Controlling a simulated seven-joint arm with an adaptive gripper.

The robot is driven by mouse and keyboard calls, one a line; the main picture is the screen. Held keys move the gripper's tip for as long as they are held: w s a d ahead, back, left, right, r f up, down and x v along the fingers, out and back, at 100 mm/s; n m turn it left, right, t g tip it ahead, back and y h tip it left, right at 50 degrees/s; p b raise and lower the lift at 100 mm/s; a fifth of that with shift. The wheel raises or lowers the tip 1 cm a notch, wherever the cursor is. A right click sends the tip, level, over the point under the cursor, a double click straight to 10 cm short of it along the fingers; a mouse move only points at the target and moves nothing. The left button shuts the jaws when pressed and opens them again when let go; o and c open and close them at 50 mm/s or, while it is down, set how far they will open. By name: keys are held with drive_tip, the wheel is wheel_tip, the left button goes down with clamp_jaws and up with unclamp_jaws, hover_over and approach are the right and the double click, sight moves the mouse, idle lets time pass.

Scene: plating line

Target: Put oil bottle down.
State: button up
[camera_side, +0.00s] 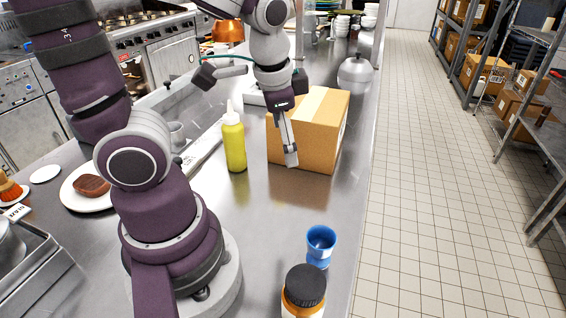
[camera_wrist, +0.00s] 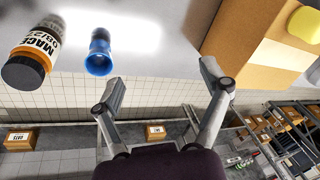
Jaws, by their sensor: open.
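The oil bottle (camera_side: 234,148), yellow with a white nozzle, stands upright on the steel counter, left of the cardboard box in the side view. A yellow shape in the top right corner of the wrist view (camera_wrist: 304,24) looks like part of it. My gripper (camera_side: 289,158) points down in front of the cardboard box, to the right of the bottle and apart from it. In the wrist view its two fingers (camera_wrist: 163,80) are spread wide with nothing between them.
The cardboard box (camera_side: 312,130) stands close behind my gripper. A blue cup (camera_side: 320,246) and a black-lidded jar (camera_side: 303,290) stand near the counter's front right edge. A plate (camera_side: 77,200) with a brown patty is at left. The counter between bottle and cup is clear.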

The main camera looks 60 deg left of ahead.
drive_tip(key=d+r+n+t, duration=0.1)
drive_tip(key=s+d+r+n+t+h, duration=0.1)
drive_tip(key=s+d+r+t+h, duration=0.1)
drive_tip(key=r, duration=0.1)
drive_tip(key=shift+s+d+n, duration=0.1)
drive_tip(key=shift+d+n, duration=0.15)
drive_tip(key=shift+n, duration=0.15)
